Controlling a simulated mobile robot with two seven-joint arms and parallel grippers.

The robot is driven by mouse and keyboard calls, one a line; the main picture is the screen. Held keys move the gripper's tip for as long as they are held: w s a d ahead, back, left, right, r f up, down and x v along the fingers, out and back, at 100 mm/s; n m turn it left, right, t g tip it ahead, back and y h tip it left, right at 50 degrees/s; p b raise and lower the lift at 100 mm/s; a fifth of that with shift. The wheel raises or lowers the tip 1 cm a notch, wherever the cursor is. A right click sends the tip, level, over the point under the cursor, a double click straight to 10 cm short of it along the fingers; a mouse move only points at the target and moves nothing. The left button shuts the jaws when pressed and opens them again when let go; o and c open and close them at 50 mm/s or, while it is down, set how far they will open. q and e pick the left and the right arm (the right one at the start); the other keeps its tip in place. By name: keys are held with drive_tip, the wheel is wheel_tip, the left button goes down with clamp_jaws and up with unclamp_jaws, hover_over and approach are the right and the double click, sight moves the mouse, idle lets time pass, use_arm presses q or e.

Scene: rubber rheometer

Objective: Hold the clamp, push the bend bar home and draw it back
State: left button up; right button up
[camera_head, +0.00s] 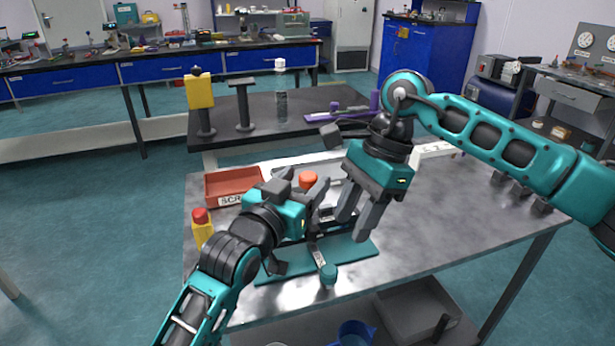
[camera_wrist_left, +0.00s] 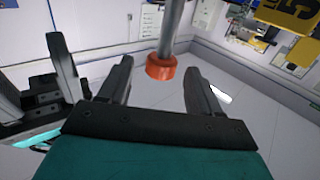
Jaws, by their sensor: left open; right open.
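A tester with a flat teal base (camera_head: 355,258) stands on the grey metal table. A short bar with a teal round end (camera_head: 328,275) sticks out towards the front; I cannot tell for certain that it is the bend bar. My left gripper (camera_head: 304,181) is open. An orange knob (camera_head: 308,180) shows between its fingers, and as an orange collar on a grey rod in the left wrist view (camera_wrist_left: 161,69), with a finger either side and no visible grip. My right gripper (camera_head: 353,225) is open, pointing down above the base. The grippers partly hide the clamp area.
A red-orange scrap tray (camera_head: 233,184) lies behind left, and a yellow bottle with a red cap (camera_head: 202,228) stands at the left edge. A dark table (camera_head: 350,97) with stands is behind.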

use_arm(q)
drive_tip(key=shift+x, duration=1.2)
drive_tip(key=shift+c, duration=0.2)
